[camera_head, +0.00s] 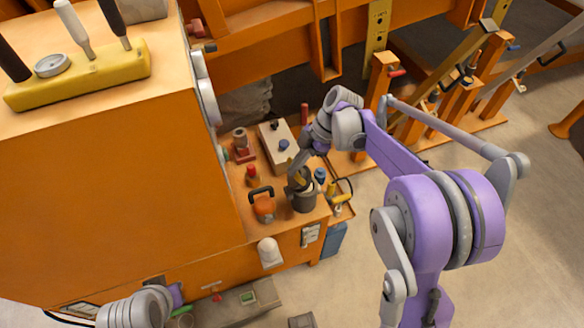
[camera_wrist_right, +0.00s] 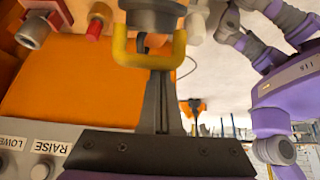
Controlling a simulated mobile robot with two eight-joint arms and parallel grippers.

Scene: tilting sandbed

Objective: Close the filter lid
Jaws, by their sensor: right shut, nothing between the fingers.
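A dark grey cylindrical canister (camera_head: 303,200), which looks like the filter, stands on the orange shelf. My right gripper (camera_head: 297,178) is shut and empty, right at its top; the wrist and fingers partly hide the lid, so I cannot tell how far it stands open. In the right wrist view the shut dark fingers (camera_wrist_right: 157,80) point at a yellow loop handle (camera_wrist_right: 180,52) on a grey round body (camera_wrist_right: 150,15). The fingertips overlap the handle in the picture; contact is unclear. My left gripper does not show, only a grey part of that arm at the bottom left.
The tall orange cabinet (camera_head: 120,180) rises to the left. RAISE and LOWER labels (camera_wrist_right: 50,147) show on a grey panel. Open floor (camera_head: 350,270) lies to the right.

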